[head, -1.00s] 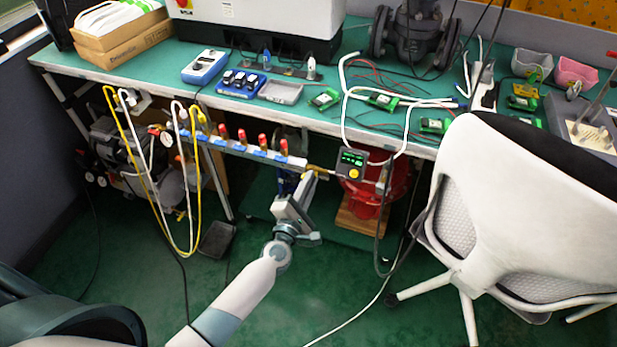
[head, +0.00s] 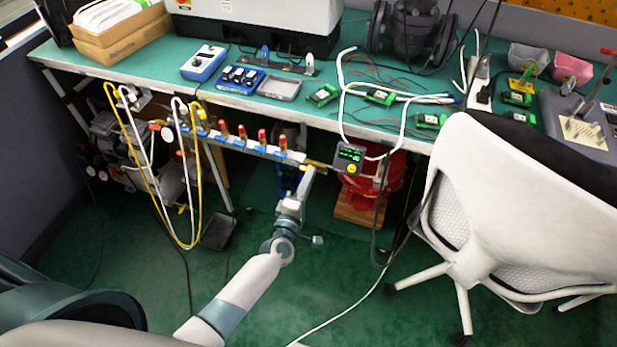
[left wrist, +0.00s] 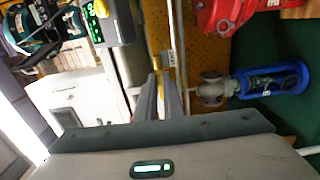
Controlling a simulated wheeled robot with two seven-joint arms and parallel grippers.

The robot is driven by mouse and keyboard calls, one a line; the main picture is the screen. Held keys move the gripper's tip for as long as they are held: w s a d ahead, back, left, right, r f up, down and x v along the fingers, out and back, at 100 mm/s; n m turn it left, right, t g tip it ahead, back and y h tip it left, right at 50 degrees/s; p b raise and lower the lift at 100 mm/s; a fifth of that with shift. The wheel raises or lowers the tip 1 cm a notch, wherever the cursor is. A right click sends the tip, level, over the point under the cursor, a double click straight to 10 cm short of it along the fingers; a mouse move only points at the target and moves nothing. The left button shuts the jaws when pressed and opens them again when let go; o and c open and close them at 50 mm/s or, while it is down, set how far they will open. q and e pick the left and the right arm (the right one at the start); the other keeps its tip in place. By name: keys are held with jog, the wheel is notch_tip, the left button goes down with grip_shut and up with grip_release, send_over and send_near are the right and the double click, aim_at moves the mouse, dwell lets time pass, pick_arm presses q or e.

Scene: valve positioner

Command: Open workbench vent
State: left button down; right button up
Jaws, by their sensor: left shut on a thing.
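A metal manifold bar (head: 235,144) with several red-capped valves (head: 262,136) runs along the workbench's front edge. At its right end a brass fitting (head: 318,164) leads to a dark gauge with a lit green display (head: 349,157). My left gripper (head: 308,172) reaches up to this right end, just left of the gauge. In the left wrist view its fingers (left wrist: 160,84) are close together by the brass-coloured fitting, shut on a small part of the workbench vent. The part between the fingertips is mostly hidden. My right gripper is not in view.
A white chair (head: 500,215) stands close on the right. Yellow and white hoses (head: 197,190) hang in loops on the left. A red vessel (left wrist: 222,14) and a blue-framed valve (left wrist: 275,79) are under the bench (head: 130,68). The floor in front is mostly clear.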

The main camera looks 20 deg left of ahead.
pick_arm(q)
jog(key=shift+f, duration=0.1)
jog(key=c, duration=1.9)
grip_release()
jog(key=shift+o, duration=0.2)
jog(key=shift+s, duration=0.2)
